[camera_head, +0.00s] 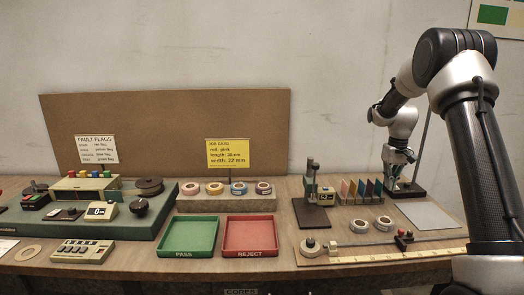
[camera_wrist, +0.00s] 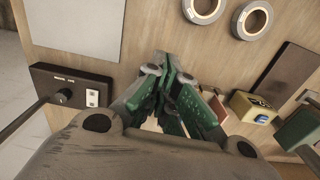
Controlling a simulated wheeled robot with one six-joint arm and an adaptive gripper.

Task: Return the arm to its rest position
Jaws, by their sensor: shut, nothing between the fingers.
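My gripper (camera_head: 394,178) hangs from my arm at the right end of the bench, fingers pointing down. It is beside a black base with a thin upright post (camera_head: 424,140) and to the right of the coloured flags (camera_head: 360,191). In the wrist view my gripper (camera_wrist: 166,68) has its green-tinted fingers drawn together, shut and empty, above the wooden bench top. The head view is too small to show the gap between the fingertips.
Two tape rolls (camera_head: 371,225) and a grey sheet (camera_head: 427,215) lie in front of the gripper. A dispenser stand (camera_head: 312,195) is left of the flags. Green PASS (camera_head: 188,237) and red REJECT (camera_head: 250,236) trays look empty. A ruler strip (camera_head: 385,257) runs along the front edge.

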